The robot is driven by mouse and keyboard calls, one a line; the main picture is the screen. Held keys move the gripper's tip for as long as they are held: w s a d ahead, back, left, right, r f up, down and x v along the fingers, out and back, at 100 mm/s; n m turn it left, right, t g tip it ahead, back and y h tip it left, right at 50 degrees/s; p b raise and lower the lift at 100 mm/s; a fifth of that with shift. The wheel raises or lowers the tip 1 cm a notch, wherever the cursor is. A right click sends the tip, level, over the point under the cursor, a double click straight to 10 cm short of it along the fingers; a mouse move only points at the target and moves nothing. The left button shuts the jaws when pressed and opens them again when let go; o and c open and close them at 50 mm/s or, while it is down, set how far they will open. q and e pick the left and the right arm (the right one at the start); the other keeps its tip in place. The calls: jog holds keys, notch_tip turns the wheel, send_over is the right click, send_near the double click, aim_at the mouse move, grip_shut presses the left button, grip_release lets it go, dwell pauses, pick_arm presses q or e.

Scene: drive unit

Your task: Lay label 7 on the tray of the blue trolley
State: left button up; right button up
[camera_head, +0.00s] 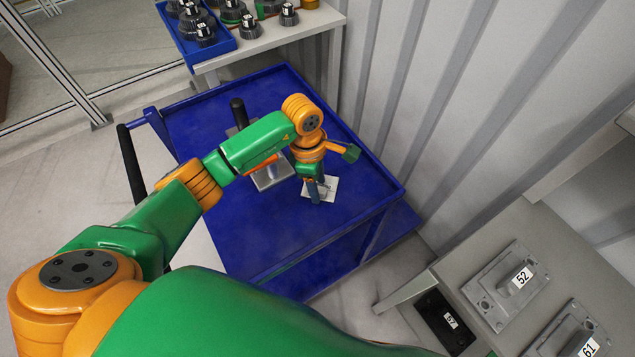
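The blue trolley's tray (235,215) fills the middle of the view. A small white label (328,193) with a dark mark is at the tray, right under my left gripper (319,192); its number is too small and covered to read. My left gripper points down with its fingertips at the label and hides part of it. I cannot tell whether the fingers grip the label or are apart above it. My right gripper is not in view.
A grey metal block (270,174) lies on the tray close left of the label, and a black upright handle (238,113) stands behind it. A blue bin (222,47) of gears is at the back. Metal plates marked 52 (510,284) and 61 (575,338) lie on the right table.

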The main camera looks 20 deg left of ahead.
pick_arm(q)
jog(key=shift+r+p, duration=0.35)
notch_tip(320, 180, up, 12)
jog(key=a+b, duration=0.1)
jog(key=b, duration=0.1)
jog(key=shift+s+a+f, duration=0.15)
jog(key=shift+a, duration=0.05)
